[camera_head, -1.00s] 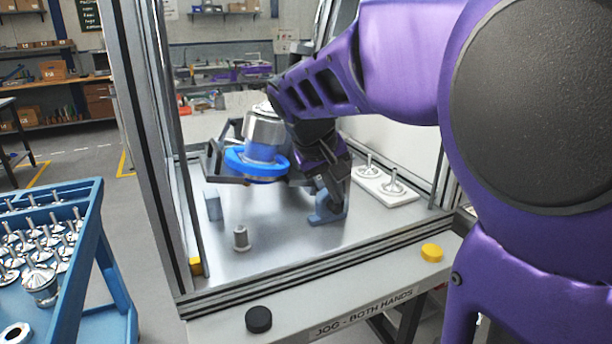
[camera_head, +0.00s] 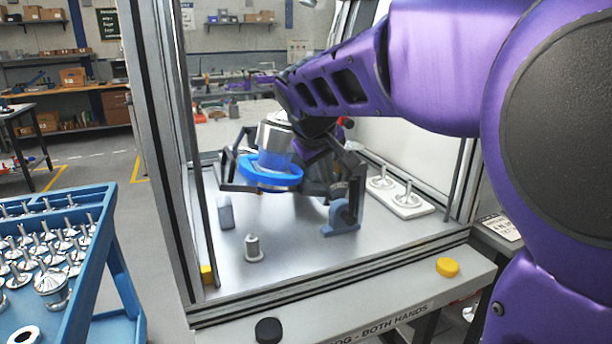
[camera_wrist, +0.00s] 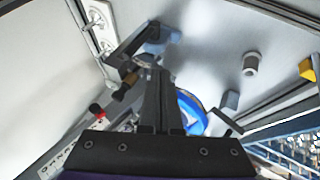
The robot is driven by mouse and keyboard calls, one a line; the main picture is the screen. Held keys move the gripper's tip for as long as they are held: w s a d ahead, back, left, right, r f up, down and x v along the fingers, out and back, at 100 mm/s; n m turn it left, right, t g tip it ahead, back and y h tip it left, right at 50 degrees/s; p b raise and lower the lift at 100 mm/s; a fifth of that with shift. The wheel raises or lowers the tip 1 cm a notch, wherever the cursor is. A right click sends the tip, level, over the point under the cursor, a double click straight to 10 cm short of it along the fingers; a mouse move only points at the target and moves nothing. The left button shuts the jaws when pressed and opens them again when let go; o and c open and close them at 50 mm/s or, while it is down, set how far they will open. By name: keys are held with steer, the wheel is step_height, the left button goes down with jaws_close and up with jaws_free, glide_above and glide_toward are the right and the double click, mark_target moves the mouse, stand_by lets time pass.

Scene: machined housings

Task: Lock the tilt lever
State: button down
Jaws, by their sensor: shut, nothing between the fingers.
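A red knob (camera_head: 346,122) shows behind the cradle in the head view. In the wrist view the red knob (camera_wrist: 97,110) sits left of my fingers, beside a marked strip; I take it for the tilt lever's end, though its shaft is mostly hidden. A dark tilting frame (camera_head: 346,163) carries a metal housing with a blue ring (camera_head: 270,172) and is borne at the right by a blue-grey bracket (camera_head: 343,216). My gripper (camera_wrist: 156,72) is shut and empty, its tips close to the dark frame and brown-tipped parts (camera_wrist: 128,82); contact cannot be told.
A white plate with metal parts (camera_head: 401,202) lies at the right. A small metal post (camera_head: 253,248) and a grey block (camera_head: 225,211) stand on the bench floor. Aluminium posts frame the station; a yellow button (camera_head: 447,267) and a black button (camera_head: 268,330) sit in front.

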glide_toward(350, 199)
step_height(350, 199, down, 4)
steer(key=w+a, duration=0.2)
steer(key=a, duration=0.1)
steer(key=d, duration=0.1)
steer(key=w+d, duration=0.1)
steer(key=d, duration=0.1)
steer(key=shift+w+d+r, duration=0.2)
steer(key=shift+d+r, duration=0.05)
steer(key=shift+r, duration=0.1)
